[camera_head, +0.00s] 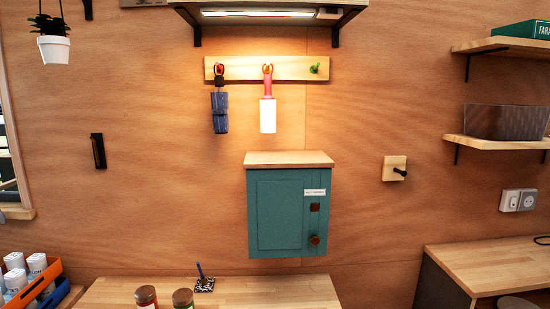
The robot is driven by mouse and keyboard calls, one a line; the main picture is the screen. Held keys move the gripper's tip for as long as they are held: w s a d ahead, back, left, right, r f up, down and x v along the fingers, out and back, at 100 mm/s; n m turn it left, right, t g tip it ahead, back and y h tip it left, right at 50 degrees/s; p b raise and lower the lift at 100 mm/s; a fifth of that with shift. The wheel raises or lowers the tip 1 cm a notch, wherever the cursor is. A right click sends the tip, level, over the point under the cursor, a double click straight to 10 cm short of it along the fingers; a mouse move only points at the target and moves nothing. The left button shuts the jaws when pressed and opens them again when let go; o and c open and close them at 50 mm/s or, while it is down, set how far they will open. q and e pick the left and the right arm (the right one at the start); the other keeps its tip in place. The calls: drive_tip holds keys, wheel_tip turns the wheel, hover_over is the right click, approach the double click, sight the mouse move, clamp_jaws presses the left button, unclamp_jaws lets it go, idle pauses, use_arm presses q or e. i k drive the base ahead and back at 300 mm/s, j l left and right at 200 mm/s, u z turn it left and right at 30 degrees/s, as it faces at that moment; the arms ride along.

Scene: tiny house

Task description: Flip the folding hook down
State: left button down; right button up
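A narrow black wall fitting (98,151), which looks like the folding hook, is mounted upright on the wooden wall at the left. It appears to lie close to the wall, but its exact fold is too small to tell. On the right, a square wooden plate (389,164) bears a black peg (400,172) that sticks out from the wall. Neither of my grippers is in view, and nothing touches either fitting.
A wooden counter (250,290) with jars is below. An orange-and-blue crate (36,288) stands lower left. Shelves (500,142) are at right. Wall around the black fitting is clear.

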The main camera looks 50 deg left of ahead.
sight(98, 162)
drive_tip(key=u, duration=2.55)
drive_tip(key=i+j+u, duration=0.1)
drive_tip(key=j, duration=0.2)
